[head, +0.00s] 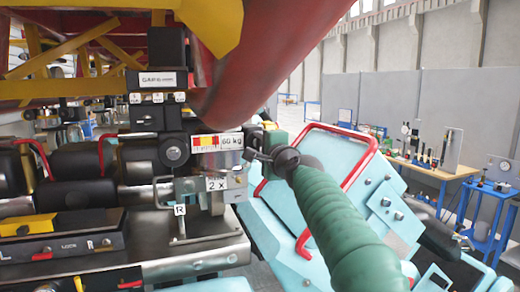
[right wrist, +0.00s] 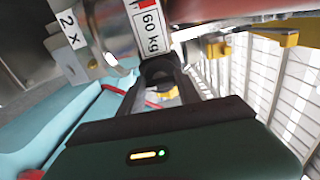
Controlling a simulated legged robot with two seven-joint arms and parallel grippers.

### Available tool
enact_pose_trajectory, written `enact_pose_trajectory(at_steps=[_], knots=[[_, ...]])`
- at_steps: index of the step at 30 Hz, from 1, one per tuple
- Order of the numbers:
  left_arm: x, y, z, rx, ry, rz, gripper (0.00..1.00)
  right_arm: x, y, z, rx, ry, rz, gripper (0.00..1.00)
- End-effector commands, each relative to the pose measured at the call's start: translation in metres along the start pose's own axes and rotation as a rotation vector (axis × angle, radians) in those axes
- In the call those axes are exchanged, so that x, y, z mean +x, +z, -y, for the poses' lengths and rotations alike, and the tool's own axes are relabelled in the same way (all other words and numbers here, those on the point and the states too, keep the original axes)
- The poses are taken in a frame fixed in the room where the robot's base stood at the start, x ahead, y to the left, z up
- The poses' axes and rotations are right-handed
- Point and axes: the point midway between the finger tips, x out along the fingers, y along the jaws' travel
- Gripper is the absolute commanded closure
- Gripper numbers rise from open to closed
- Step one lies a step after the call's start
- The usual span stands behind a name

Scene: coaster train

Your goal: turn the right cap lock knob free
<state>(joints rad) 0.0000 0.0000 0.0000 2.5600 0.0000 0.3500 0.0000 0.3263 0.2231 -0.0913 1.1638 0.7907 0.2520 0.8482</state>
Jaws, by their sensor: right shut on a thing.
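My right gripper (head: 254,156) reaches in from the lower right on a green-sleeved arm, at the right end of the dark cap assembly, beside the "60 kg" label (head: 217,142). In the right wrist view, my right gripper's two dark fingers (right wrist: 160,78) are shut on a small dark round part, which I take as the right cap lock knob (right wrist: 158,68). It sits just below the "60 kg" label. Its turn angle cannot be told, as the fingers cover much of it. My left gripper is not in view.
A "2 x" plate (head: 216,184) and a metal bracket (head: 188,194) sit close left of the gripper. A light blue frame with red handles (head: 357,165) stands right of it. The red coaster body (head: 262,55) hangs overhead. A tool table (head: 432,172) stands farther right.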

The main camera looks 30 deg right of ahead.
Motion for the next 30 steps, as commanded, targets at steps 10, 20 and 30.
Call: enact_pose_trajectory(at_steps=[10, 20, 30], knots=[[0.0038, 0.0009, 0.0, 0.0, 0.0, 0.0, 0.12, 0.0021, 0.0011, -0.0083, -0.066, 0.016, 0.005, 1.0], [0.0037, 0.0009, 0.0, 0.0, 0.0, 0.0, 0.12, 0.0022, 0.0014, -0.0085, -0.066, 0.016, 0.006, 1.0], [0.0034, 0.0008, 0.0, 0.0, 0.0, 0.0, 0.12, 0.0009, 0.0008, -0.0041, -0.066, 0.008, 0.003, 0.38]])
